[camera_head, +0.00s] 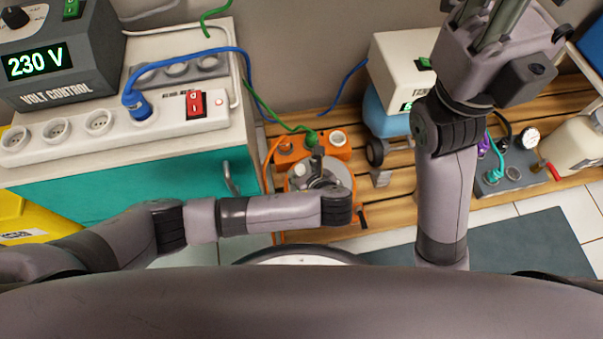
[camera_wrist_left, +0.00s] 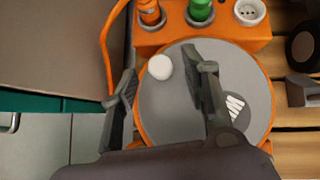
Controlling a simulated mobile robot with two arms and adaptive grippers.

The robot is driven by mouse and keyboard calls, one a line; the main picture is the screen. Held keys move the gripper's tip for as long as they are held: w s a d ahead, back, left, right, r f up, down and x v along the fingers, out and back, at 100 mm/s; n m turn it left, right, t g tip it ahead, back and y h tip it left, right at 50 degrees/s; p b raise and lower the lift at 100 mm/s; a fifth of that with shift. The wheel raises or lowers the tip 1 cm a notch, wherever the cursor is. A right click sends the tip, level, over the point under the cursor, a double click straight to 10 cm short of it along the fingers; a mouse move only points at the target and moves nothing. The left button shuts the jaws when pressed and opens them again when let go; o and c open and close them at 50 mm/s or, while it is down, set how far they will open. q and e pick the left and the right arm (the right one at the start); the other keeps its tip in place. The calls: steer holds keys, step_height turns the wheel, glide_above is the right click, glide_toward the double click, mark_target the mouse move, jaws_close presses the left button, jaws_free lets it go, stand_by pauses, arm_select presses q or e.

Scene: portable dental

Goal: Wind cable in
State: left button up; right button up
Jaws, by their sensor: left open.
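The cable reel shows in the head view with its orange frame (camera_head: 287,158) on the wooden slats, partly hidden by my left arm. In the left wrist view its grey disc (camera_wrist_left: 176,112) has an orange rim and a round white knob (camera_wrist_left: 160,67). My left gripper (camera_head: 317,165) is over the disc. In the left wrist view the left gripper (camera_wrist_left: 160,85) is open, with one finger on each side of the knob and apart from it. An orange cable (camera_wrist_left: 106,45) runs along the reel's left side. My right gripper (camera_head: 491,22) is at the top right, its fingertips cut off.
A power strip (camera_head: 60,135) with a blue plug and red switch lies on the cabinet at left, beside the voltage unit (camera_head: 60,85). A green plug (camera_wrist_left: 200,10) sits in the reel's socket block. A white box (camera_head: 400,60) and a gauge unit (camera_head: 515,165) stand farther right.

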arm_select(q)
steer(key=shift+b+x, duration=0.5)
steer(key=shift+x, duration=0.75)
steer(key=shift+c, duration=0.2)
jaws_close()
